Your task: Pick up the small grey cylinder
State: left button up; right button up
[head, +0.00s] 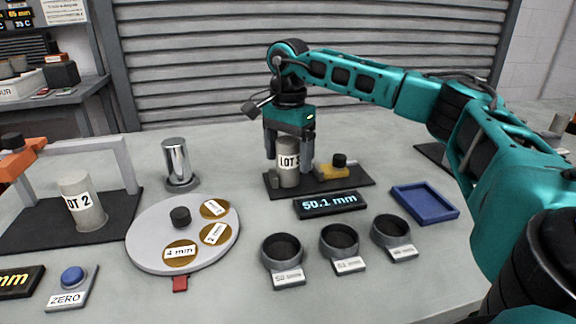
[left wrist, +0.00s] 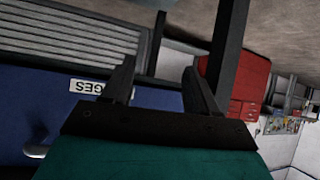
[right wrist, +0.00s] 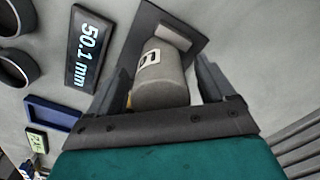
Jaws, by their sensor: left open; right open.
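A grey cylinder labelled LOT 3 (head: 288,175) stands upright on a black base plate (head: 345,180) in the head view. In the right wrist view the cylinder (right wrist: 160,85) shows between the fingers of my right gripper (right wrist: 164,66). In the head view my right gripper (head: 289,160) points down over it, open, one finger on each side. I cannot tell whether the fingers touch it. Another grey cylinder, labelled LOT 2 (head: 82,205), stands at the left under a grey frame. My left gripper (left wrist: 160,72) is open and empty in the left wrist view, away from the cylinders.
A yellow piece with a black knob (head: 337,167) sits right beside the LOT 3 cylinder. A 50.1 mm display (head: 330,204) lies in front. Nearby are a chrome cylinder (head: 176,162), a round plate (head: 143,245), several dark ring holders (head: 282,252) and a blue tray (head: 424,204).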

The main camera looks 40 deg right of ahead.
jog(key=c, duration=1.5)
